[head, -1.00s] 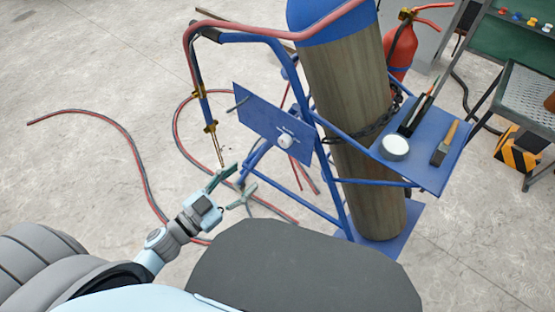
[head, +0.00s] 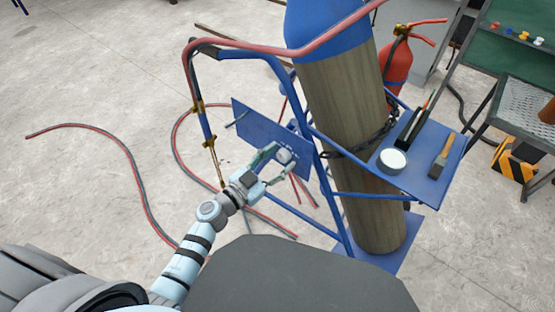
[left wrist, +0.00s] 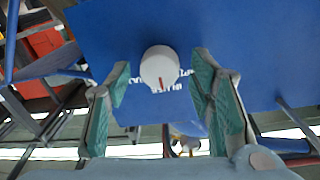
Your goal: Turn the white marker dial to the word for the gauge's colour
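The white marker dial (head: 284,156) sits on a blue panel (head: 252,122) fixed to the cylinder cart. In the left wrist view the dial (left wrist: 160,66) is a round white knob with a red mark pointing down in the picture. White lettering on the panel beside it is partly hidden and too blurred to read. My left gripper (head: 275,166) is open at the dial. Its two green-padded fingers (left wrist: 160,84) stand on either side of the dial, with gaps between pads and dial. No gauge can be made out. My right gripper is not in view.
A tall gas cylinder (head: 345,100) with a blue top stands chained on the cart. A blue shelf (head: 425,184) holds a white roll (head: 392,161) and a brush (head: 445,150). A torch (head: 208,130) and red hoses hang left of the panel. A fire extinguisher (head: 396,65) stands behind.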

